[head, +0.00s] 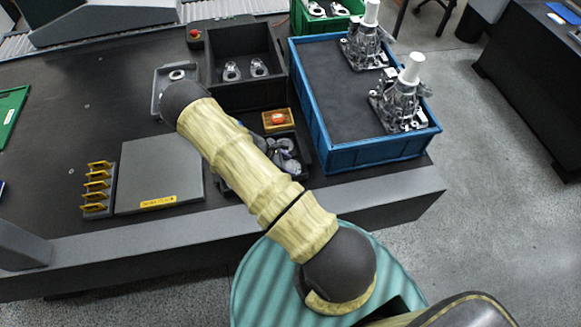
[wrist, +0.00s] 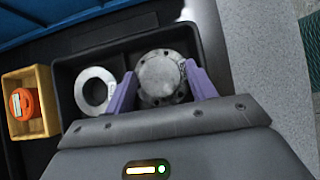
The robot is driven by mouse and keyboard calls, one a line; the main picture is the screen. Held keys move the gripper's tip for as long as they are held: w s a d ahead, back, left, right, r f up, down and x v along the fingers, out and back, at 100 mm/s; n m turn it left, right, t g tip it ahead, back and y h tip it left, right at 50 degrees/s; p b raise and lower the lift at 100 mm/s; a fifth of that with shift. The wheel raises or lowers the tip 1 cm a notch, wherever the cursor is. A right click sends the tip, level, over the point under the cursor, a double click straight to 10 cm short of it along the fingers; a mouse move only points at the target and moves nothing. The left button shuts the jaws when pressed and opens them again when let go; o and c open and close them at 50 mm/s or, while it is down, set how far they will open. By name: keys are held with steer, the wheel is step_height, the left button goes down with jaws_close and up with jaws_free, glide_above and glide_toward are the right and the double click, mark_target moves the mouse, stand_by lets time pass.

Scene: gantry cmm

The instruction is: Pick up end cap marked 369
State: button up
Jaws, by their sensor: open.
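A round grey metal end cap (wrist: 162,77) with bolt holes around its rim lies in a black bin (wrist: 208,30) in the wrist view. I cannot read a 369 on it. My gripper (wrist: 160,70) is open, with its two purple fingers on the left and right sides of this cap. I cannot tell whether they touch it. A metal ring (wrist: 95,90) with a large centre hole lies to the left in the same bin. In the head view, metal parts (head: 287,150) show in the small bin, partly hidden by my arm, which also hides my gripper.
A yellow box with an orange-red item (wrist: 24,104) stands left of the bin. A blue crate (head: 375,152) with metal housings is close on the right. A larger black bin (head: 240,93) holds two parts. A grey plate (head: 158,172) and a yellow-slotted rack (head: 97,188) lie left.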

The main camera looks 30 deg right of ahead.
mark_target(287, 166)
steer(key=c, duration=0.9)
steer(key=shift+r, duration=0.1)
step_height(287, 166, up, 10)
steer(key=shift+f+b, duration=0.1)
steer(key=shift+b, duration=0.6)
